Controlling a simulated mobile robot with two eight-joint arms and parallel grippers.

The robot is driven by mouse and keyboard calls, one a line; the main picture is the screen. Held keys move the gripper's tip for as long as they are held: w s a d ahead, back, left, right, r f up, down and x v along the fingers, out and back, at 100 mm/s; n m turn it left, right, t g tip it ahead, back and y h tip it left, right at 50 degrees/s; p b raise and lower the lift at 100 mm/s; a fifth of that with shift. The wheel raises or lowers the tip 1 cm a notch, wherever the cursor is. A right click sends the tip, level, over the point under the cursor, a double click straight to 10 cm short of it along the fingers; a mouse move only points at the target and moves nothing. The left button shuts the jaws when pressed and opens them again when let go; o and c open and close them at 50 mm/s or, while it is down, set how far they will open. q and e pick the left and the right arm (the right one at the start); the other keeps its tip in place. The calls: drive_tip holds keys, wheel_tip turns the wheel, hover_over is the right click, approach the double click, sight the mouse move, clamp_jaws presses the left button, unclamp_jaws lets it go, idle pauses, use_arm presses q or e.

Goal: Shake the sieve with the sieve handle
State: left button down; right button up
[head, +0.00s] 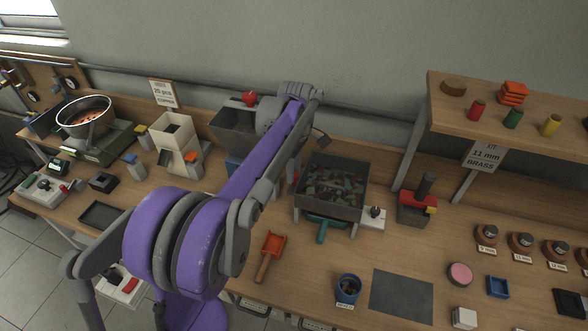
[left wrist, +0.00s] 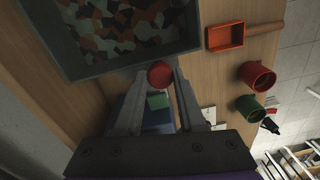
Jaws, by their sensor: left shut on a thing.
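The sieve (head: 301,203) is a dark grey box full of mixed grey-green, orange and pale pieces, standing right of the middle of the bench. It also shows at the upper left of the left wrist view (left wrist: 130,63). The sieve handle ends in a round red knob (left wrist: 160,75) beside the sieve wall. My left gripper (left wrist: 161,79) is shut on this knob, one finger on each side. In the head view, my purple and grey left arm largely hides the gripper and the handle. My right gripper is not in view.
A red scoop (head: 269,254) lies in front. Red (left wrist: 257,77) and green (left wrist: 250,108) cups show in the left wrist view.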

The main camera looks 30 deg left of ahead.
use_arm(q)
drive_tip(key=shift+s, duration=0.15)
drive_tip(key=c, duration=0.5)
unclamp_jaws()
drive_tip(key=shift+r, duration=0.1)
wheel_tip(320, 180, up, 11)
drive_tip(key=shift+w+p, duration=0.3)
drive_tip(key=shift+p, duration=0.05)
drive_tip(key=shift+f, duration=0.2)
